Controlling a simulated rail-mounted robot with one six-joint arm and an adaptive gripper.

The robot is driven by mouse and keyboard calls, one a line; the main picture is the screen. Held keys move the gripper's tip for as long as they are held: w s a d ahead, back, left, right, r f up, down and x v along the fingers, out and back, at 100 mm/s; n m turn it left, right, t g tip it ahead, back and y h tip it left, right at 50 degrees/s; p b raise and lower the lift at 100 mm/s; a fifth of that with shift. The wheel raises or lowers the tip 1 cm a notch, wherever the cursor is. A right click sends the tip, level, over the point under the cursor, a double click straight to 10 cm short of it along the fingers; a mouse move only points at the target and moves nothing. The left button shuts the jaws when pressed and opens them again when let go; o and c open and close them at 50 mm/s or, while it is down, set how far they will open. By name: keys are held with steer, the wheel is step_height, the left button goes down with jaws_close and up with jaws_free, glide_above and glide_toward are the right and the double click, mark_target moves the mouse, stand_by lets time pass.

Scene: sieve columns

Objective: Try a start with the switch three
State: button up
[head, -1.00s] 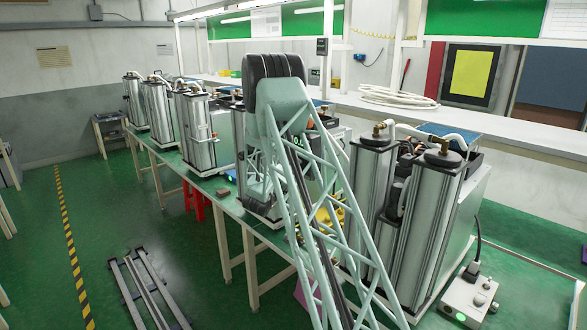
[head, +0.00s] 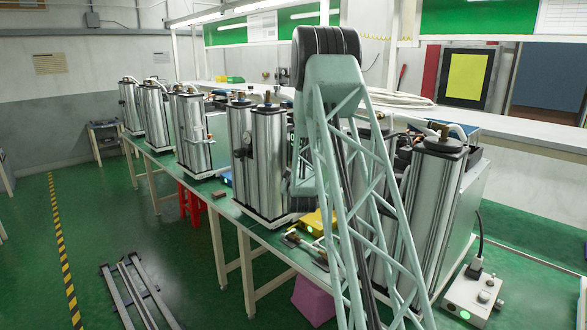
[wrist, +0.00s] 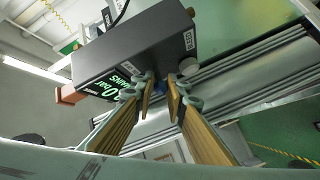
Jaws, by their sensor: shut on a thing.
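In the wrist view a dark box (wrist: 135,45) carries a green-lit display (wrist: 102,86) reading "0 bar" and "MAINS", shown upside down, with small white labels. My gripper (wrist: 161,82) has its two fingertips close together at the box's lower edge. They are shut on a small part there, probably a switch; the part is mostly hidden, and its number cannot be read. In the head view my raised arm stands before the bench, and the gripper's tips cannot be made out behind it.
Twin silver sieve columns (head: 263,165) stand left of my arm; another set (head: 432,215) stands close on its right. A yellow item (head: 318,223) lies on the green bench between them. A grey control box (head: 473,297) is at lower right. The floor at left is mostly free.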

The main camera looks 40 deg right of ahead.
steer(key=shift+s+d+r+n+t+y+b, duration=0.1)
steer(key=shift+s+r+n+t+y+b, duration=0.05)
steer(key=shift+n+t+y+b, duration=0.65)
steer(key=o, duration=0.6)
steer(key=v, duration=1.2)
steer(key=shift+r, duration=0.2)
stand_by(0.5)
